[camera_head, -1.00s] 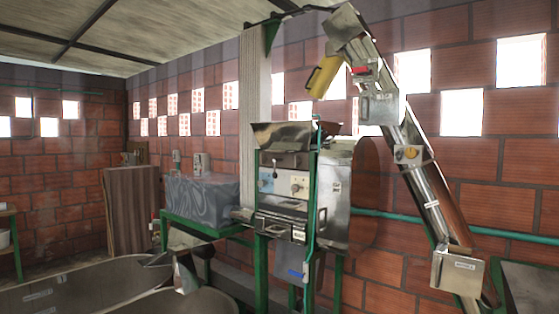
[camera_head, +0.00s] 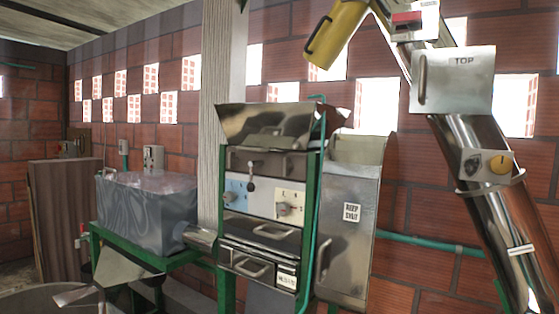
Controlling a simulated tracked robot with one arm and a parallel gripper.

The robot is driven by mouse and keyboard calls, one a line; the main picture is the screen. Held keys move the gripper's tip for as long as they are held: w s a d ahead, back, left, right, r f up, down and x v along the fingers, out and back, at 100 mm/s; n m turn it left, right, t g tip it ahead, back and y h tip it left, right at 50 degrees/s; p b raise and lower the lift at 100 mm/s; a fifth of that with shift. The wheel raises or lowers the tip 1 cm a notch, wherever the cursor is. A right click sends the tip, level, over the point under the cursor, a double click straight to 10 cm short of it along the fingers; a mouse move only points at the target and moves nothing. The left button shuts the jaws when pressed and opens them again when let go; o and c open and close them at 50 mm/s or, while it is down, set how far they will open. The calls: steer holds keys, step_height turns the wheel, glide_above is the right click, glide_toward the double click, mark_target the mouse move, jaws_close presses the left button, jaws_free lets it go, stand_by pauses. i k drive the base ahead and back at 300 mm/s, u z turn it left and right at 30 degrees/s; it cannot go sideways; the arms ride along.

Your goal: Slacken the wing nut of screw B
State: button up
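No wing nut and no label for screw B can be made out in this view. The pulper (camera_head: 262,160) stands upright in a green frame at the middle, with a steel hopper on top. Its front has a blue plate (camera_head: 235,190) with a small knob and a white plate (camera_head: 290,205) with a pointer and small marks too small to read. The slanting elevator tube (camera_head: 482,150) runs down at the right. My gripper does not show.
A grey translucent box (camera_head: 147,212) stands on a green stand left of the pulper. A steel side cover (camera_head: 348,215) is at its right. A yellow spout (camera_head: 338,32) hangs above. A wooden post (camera_head: 222,90) stands behind. A metal tank (camera_head: 40,302) shows at lower left.

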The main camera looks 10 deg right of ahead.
mark_target(288, 165)
steer(key=z, duration=0.35)
steer(key=i, duration=1.75)
steer(key=z, duration=0.4)
